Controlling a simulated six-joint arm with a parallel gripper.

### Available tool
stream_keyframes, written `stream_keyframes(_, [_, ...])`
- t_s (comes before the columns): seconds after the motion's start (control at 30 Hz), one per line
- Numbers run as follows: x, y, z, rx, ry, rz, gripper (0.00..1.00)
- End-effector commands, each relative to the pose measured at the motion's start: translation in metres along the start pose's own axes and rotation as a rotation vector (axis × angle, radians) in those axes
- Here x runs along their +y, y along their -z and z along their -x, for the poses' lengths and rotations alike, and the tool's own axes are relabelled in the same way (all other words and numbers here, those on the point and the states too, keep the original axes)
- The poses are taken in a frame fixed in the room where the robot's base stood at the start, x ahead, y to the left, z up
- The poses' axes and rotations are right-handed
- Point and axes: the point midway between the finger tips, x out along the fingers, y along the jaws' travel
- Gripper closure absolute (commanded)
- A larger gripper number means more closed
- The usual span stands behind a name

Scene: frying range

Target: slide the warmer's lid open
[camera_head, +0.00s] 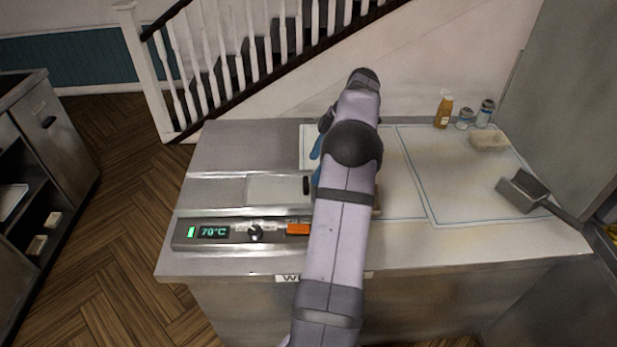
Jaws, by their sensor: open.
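The warmer (215,212) is a low metal unit set into the left part of the counter, with a front control panel. Its lid (270,189) looks like a flat, pale metal panel with a short black upright handle (306,185) at its right end. My arm reaches over the counter just right of the handle. Blue parts at its left edge look like my gripper (316,165), close to the handle; a gap or contact cannot be made out. My arm hides most of the gripper and whatever lies right of the handle.
The control panel has a 70°C display (214,232), a black knob (255,233) and an orange switch (298,229). Pale boards (470,185) cover the right counter. Bottles (444,110), a small tray (489,140) and a dark-handled metal tool (523,190) stand or lie there.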

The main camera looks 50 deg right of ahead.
Motion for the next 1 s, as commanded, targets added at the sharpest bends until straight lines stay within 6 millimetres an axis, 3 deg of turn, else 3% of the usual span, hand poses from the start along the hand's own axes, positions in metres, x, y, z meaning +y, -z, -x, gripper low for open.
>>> stream_keyframes(0.5, [-0.001,0.001,-0.058,-0.001,0.002,-0.001,0.31])
stream_keyframes(0.9, [0.000,0.000,-0.065,-0.001,0.000,-0.001,0.31])
stream_keyframes(1.0, [0.000,0.000,-0.065,-0.001,0.000,-0.001,0.55])
